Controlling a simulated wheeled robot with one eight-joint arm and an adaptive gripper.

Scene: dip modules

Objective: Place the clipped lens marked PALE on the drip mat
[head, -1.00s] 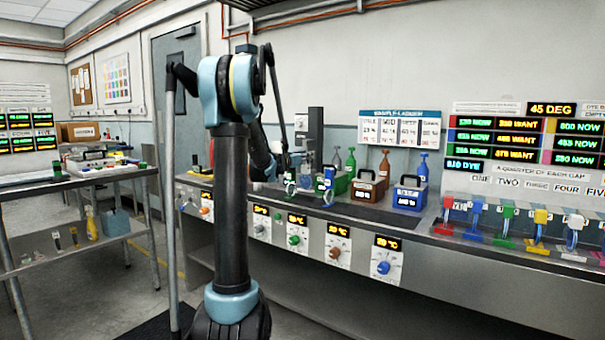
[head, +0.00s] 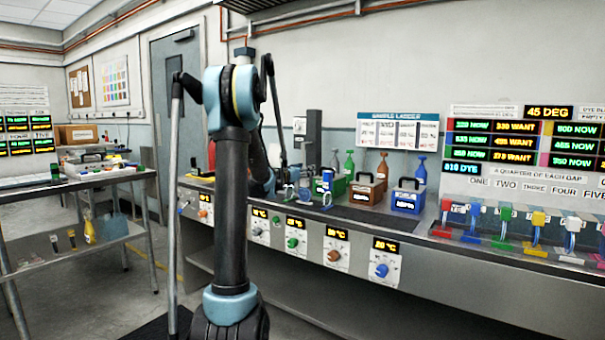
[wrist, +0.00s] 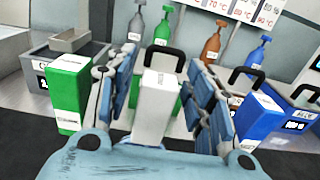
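My gripper (wrist: 158,95) has its blue fingers spread apart in the wrist view. A white block (wrist: 155,110) shows between them, with a gap at the left finger. I cannot tell whether it touches the right finger or is the PALE lens's clip; no PALE marking is legible. In the head view my gripper (head: 307,190) is low over the counter, left of the green tank (head: 338,185), and small. A dark mat-like strip (head: 365,216) lies on the counter in front of the tanks; I cannot tell whether it is the drip mat.
A brown tank (head: 367,192) and a blue tank (head: 408,198) with black handles stand right of the green one. Spray bottles (head: 421,167) stand behind. Coloured clips (head: 538,220) line the right counter. A green box (wrist: 68,95) is left of my fingers.

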